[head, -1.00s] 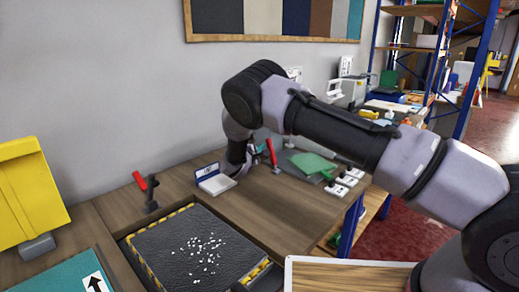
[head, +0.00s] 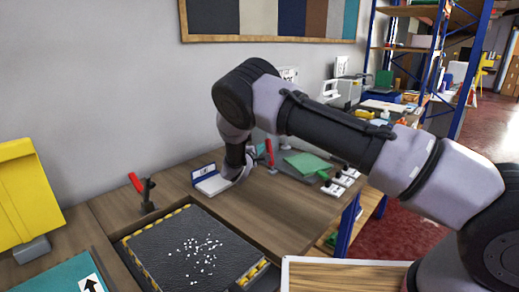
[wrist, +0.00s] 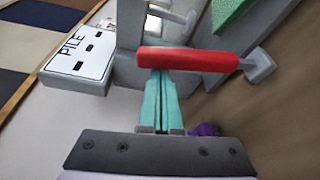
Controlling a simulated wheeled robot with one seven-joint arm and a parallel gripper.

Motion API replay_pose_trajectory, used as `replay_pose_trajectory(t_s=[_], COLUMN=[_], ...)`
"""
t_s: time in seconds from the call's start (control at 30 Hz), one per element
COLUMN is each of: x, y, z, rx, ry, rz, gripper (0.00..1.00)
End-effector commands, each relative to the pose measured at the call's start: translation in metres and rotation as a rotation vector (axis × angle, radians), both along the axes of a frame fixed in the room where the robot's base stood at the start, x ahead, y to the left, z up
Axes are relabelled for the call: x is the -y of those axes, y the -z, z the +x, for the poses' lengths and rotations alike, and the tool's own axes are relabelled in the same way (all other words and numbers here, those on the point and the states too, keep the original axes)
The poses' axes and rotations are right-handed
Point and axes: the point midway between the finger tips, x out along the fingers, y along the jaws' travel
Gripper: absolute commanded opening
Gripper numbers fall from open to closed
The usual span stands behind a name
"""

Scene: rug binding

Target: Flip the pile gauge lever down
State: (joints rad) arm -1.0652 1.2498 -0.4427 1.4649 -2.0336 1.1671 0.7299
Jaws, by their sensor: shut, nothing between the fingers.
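The pile gauge lever has a red handle (wrist: 187,60) and a grey end piece. In the wrist view it lies across the picture, beside a white plate marked PILE (wrist: 82,55). In the head view the red lever (head: 269,153) stands roughly upright on the bench, just right of my wrist. My gripper (wrist: 161,78) is shut and empty, its teal fingers together. The fingertips meet the handle's lower edge in the picture, left of its middle; I cannot tell whether they touch. In the head view my arm hides the gripper's tips.
A white stand with a blue back (head: 208,180) is close left of my wrist. Another red lever (head: 136,182) stands farther left, behind a black speckled pad (head: 190,250).

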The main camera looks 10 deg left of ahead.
Motion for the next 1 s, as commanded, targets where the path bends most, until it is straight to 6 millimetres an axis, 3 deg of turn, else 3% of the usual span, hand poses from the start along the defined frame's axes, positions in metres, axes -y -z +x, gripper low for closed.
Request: replay_pose_trajectory(t_s=[0.63,1.0], x=[0.044,0.050], y=[-0.005,-0.003], z=[-0.032,-0.037], rx=[0.273,0.270], ry=[0.000,0.000], rz=[0.374,0.370], gripper=[0.00,0.00])
